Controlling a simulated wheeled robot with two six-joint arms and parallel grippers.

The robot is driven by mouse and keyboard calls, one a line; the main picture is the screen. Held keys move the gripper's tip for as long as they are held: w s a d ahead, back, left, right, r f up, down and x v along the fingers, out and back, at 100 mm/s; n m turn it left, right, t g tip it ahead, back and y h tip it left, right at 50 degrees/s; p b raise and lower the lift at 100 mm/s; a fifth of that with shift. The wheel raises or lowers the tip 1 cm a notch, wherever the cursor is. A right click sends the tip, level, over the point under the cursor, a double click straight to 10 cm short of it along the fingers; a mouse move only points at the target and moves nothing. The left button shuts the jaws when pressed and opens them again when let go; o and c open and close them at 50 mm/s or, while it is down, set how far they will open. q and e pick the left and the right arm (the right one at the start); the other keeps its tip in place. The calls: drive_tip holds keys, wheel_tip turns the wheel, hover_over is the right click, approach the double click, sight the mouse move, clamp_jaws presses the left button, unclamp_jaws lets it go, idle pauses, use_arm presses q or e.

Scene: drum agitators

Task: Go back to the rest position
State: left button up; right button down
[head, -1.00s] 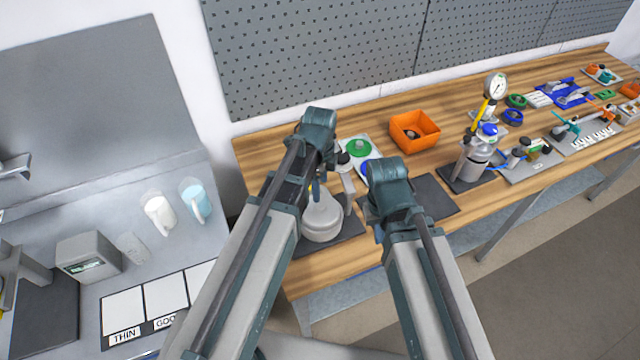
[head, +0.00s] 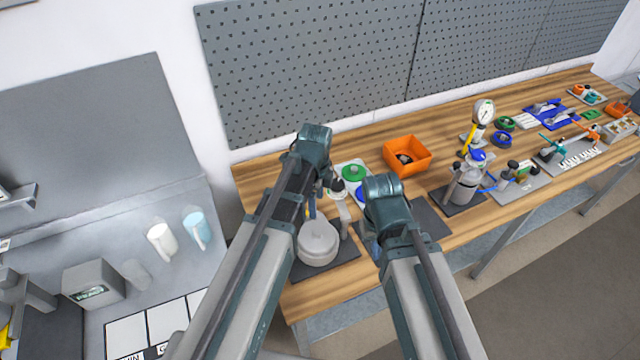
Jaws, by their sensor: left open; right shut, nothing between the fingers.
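My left arm reaches up from the bottom over the bench, and its bent joint (head: 314,143) is near the bench's back edge. My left gripper (head: 311,206) is open and mostly hidden behind the arm, close to the grey lidded pot (head: 318,243). My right arm stands to its right, with its bent joint (head: 385,192) over the dark mats. My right gripper (head: 371,238) is shut and empty, largely hidden behind its arm. I see nothing held by either gripper.
The wooden bench (head: 270,177) carries an orange bin (head: 407,156), a green disc (head: 354,173), a gauge (head: 483,112) and a metal vessel (head: 463,187). A pegboard wall (head: 320,70) is behind.

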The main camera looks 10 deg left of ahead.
use_arm(q)
drive_tip(key=s+d+f+n+b, duration=0.1)
drive_tip(key=s+f+n+b, duration=0.3)
drive_tip(key=f+n+b, duration=0.1)
drive_tip(key=s+d+f+n+b, duration=0.2)
drive_tip(key=s+f+n+b, duration=0.2)
drive_tip(key=f+n+b, duration=0.1)
drive_tip(key=s+d+f+n+y+b, duration=0.1)
drive_tip(key=s+d+f+n+b, duration=0.1)
drive_tip(key=s+f+n+b, duration=0.3)
drive_tip(key=shift+d+f+b, duration=0.15)
drive_tip(key=shift+f+b, duration=0.7)
drive_tip(key=shift+b, duration=0.05)
drive_tip(key=shift+c, duration=0.4)
